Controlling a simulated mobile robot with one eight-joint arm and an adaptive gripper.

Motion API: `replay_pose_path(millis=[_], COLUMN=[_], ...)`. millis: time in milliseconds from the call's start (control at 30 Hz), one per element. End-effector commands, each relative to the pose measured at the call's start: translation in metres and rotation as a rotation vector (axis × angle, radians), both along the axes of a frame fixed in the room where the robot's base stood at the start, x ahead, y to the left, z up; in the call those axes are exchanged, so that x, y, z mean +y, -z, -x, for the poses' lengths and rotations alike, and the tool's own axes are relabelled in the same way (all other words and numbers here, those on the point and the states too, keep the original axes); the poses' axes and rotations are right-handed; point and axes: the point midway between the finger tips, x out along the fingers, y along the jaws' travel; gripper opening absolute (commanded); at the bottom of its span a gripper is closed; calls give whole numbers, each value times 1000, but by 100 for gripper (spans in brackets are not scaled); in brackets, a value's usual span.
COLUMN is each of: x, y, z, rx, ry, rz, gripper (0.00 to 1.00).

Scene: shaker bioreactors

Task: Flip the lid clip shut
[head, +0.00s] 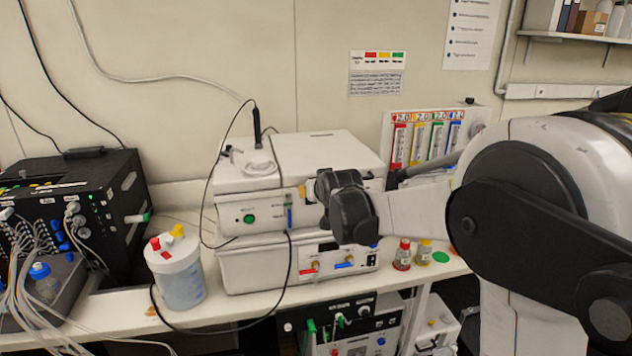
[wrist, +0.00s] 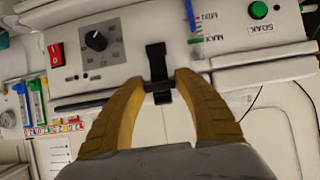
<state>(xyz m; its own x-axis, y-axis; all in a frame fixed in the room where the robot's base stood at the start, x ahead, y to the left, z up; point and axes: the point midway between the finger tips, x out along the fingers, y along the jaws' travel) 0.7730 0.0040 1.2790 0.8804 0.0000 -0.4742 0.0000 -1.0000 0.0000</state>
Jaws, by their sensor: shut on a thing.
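The shaker bioreactor is a white box with its lid (head: 320,165) down on the lower body (head: 250,270). The black lid clip (wrist: 156,58) shows in the wrist view on the front face, across the seam between two white parts. My gripper (wrist: 160,84) has its two yellow fingers on either side of the clip's bar and is shut on the clip. In the head view my gripper (head: 309,191) is at the front of the box, and my dark wrist hides the clip. I cannot tell whether the clip is fully latched.
A green button (wrist: 258,10), a black knob (wrist: 96,41) and a red switch (wrist: 56,55) sit near the clip. A bottle with coloured caps (head: 178,272) stands left of the box. Small red-capped (head: 403,254) and yellow-capped (head: 424,252) bottles stand right. A black cable loops in front.

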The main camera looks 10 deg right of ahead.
Motion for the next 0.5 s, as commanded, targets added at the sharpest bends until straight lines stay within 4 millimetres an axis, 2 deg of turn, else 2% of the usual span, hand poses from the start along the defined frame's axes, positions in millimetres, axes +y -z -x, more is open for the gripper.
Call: replay_pose_path(millis=[33,500], x=[0,0], y=[-8,-11], z=[-4,-22], rx=[37,305], ry=[0,0], rz=[-1,0], gripper=[0,0])
